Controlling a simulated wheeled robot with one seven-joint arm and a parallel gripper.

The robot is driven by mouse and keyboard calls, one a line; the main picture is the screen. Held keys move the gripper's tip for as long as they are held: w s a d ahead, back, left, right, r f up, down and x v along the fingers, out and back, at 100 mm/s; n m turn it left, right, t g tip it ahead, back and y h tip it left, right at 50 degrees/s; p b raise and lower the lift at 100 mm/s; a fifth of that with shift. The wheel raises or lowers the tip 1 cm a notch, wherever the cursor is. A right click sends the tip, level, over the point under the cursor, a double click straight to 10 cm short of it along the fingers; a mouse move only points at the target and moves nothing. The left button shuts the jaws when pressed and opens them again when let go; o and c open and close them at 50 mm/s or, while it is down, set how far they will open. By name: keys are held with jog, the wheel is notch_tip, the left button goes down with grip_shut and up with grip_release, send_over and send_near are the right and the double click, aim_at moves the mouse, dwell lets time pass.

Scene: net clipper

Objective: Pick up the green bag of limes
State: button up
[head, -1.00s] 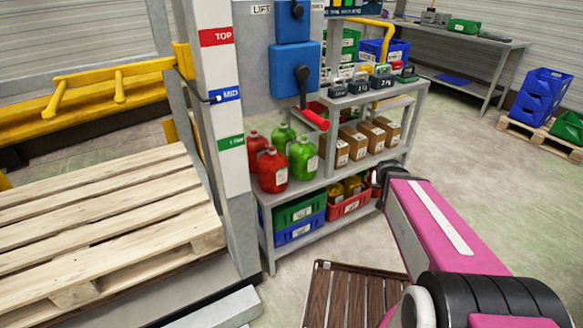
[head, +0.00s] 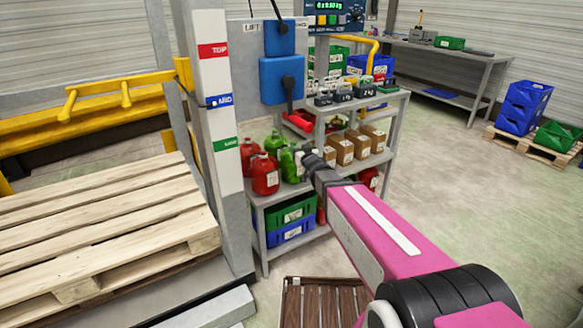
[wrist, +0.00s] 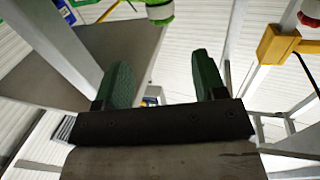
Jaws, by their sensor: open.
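My arm hides much of the lower shelf's right side, where only a bit of red (head: 368,177) shows.
Red jugs (head: 265,175) and cardboard boxes (head: 341,150) stand on the middle shelf. Green and blue crates (head: 290,232) sit below. A wooden pallet (head: 100,220) is at left and a brown slatted platform (head: 325,300) in front. Floor to the right is open.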

aim_at(295, 143)
jog(key=x, duration=0.8)
jog(key=shift+a+f, duration=0.3)
jog(key=shift+a, duration=0.05)
grip_shut()
